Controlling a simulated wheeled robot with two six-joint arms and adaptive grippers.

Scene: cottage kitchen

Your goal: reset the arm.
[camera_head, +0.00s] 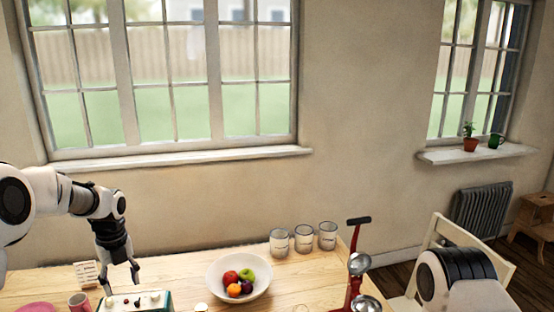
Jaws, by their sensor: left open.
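My left arm comes in from the left, and its gripper (122,279) points down with its fingers apart. It is open and looks empty. It hangs over the left part of the table, just above a pale box (150,301) with small knobs on top. I cannot tell whether the fingertips touch the box. Of my right arm only a white and black link shows at the bottom right; its gripper is out of view.
A white fruit bowl (218,283) stands mid-table. Behind it are three canisters (303,239). A red stand (355,287) rises at the right table edge. A pink mug (79,302) and a small card (86,273) are at left. A white chair (500,271) is right.

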